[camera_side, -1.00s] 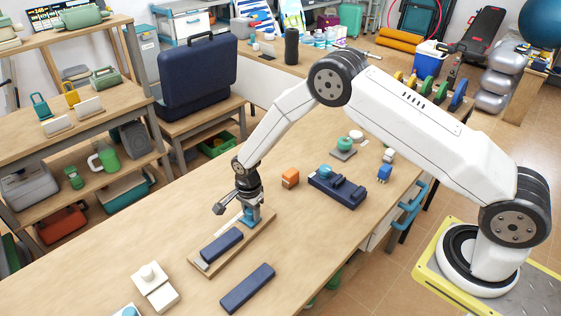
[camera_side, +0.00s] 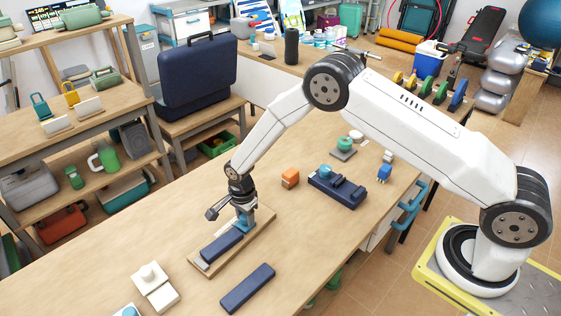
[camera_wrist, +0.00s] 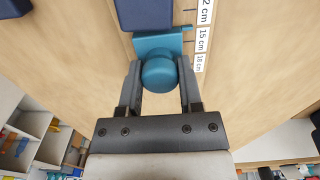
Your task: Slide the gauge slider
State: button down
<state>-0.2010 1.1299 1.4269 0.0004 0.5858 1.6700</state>
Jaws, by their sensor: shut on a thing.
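The gauge is a wooden board (camera_side: 259,229) on the bench with a navy bar (camera_side: 222,246) along it. White scale labels (camera_wrist: 203,35) read 15 cm and 18 cm beside the slider. My gripper (camera_wrist: 160,85) is shut on the knob; in the side view my gripper (camera_side: 241,210) partly hides it.
A loose navy bar (camera_side: 247,288) lies right of the gauge, and white blocks (camera_side: 155,287) lie near its front end.

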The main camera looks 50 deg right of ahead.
aim_at(242, 217)
jog(key=shift+a, duration=0.5)
jog(key=shift+c, duration=1.3)
grip_release()
jog(key=shift+r, duration=0.15)
jog(key=shift+r, duration=3.8)
